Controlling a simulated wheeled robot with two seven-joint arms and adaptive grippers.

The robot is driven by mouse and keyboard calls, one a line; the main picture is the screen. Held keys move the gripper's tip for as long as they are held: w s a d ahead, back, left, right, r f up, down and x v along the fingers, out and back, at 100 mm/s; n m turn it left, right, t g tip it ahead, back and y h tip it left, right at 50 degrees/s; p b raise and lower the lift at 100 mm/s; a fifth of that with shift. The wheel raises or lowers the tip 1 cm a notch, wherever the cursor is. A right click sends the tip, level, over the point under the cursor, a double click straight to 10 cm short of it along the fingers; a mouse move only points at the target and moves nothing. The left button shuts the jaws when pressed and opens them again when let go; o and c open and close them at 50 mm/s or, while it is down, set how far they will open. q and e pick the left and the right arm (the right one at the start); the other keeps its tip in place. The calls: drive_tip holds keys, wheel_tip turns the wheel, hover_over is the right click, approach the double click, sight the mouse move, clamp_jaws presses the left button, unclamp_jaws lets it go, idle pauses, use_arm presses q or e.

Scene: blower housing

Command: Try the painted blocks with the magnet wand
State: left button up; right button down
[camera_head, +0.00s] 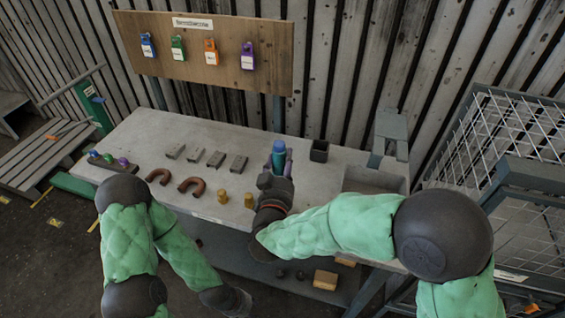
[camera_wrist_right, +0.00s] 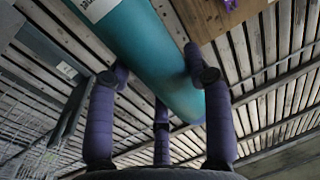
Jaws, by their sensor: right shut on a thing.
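My right gripper (camera_head: 278,172) is shut around a teal cylinder (camera_head: 279,156) with a blue top, at the back middle of the workbench. In the right wrist view the fingers (camera_wrist_right: 160,72) close around the teal cylinder (camera_wrist_right: 145,40), whose white label shows only "net"; it looks like the magnet wand. It stands about upright; I cannot tell whether it touches the bench. Several grey blocks (camera_head: 215,158) lie in a row left of the gripper. My left gripper (camera_head: 238,302) hangs low in front of the bench, its fingers unclear.
The bench (camera_head: 150,130) also holds two red-brown horseshoes (camera_head: 191,185), two brass pegs (camera_head: 249,200), a rack with coloured knobs (camera_head: 107,159), a dark cup (camera_head: 319,151) and a grey tray (camera_head: 365,181). A board (camera_head: 130,35) with coloured tagged locks stands behind. A mesh cage (camera_head: 520,125) stands right.

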sight(282, 144)
drive_tip(key=shift+r, duration=0.1)
drive_tip(key=shift+r+p, duration=3.05)
drive_tip(key=shift+r, duration=0.7)
wheel_tip(282, 144, up, 8)
drive_tip(key=p, duration=0.6)
drive_tip(key=shift+f, duration=0.3)
